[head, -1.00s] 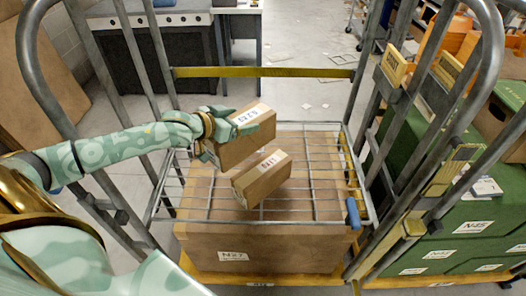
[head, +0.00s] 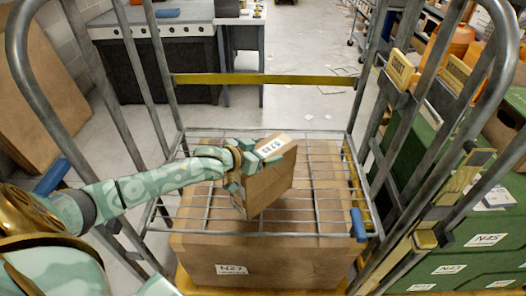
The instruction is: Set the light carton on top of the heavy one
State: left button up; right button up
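My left gripper (head: 235,168) is shut on the left side of a brown carton (head: 270,188) with a white label on its upper face. The carton is held tilted over the wire shelf (head: 330,222) of the roll cage; I cannot tell whether its lower edge touches the wires. Only this one small carton shows; a second one seen earlier on the shelf is out of sight, perhaps behind the held one. No readable mark tells which carton is light or heavy. My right gripper is not in view.
A large carton (head: 255,262) labelled N27 stands below the wire shelf. Grey cage posts rise on both sides, with a yellow bar (head: 262,79) across the back. Green crates (head: 455,230) stand at the right. The right part of the shelf is clear.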

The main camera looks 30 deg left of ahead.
pick_arm(q)
jog(key=shift+o, duration=1.3)
jog(key=p+v, duration=0.4)
jog(key=v, duration=0.7)
jog(key=shift+r, duration=0.1)
jog(key=shift+s+a+r, duration=0.15)
jog(key=shift+s, duration=0.35)
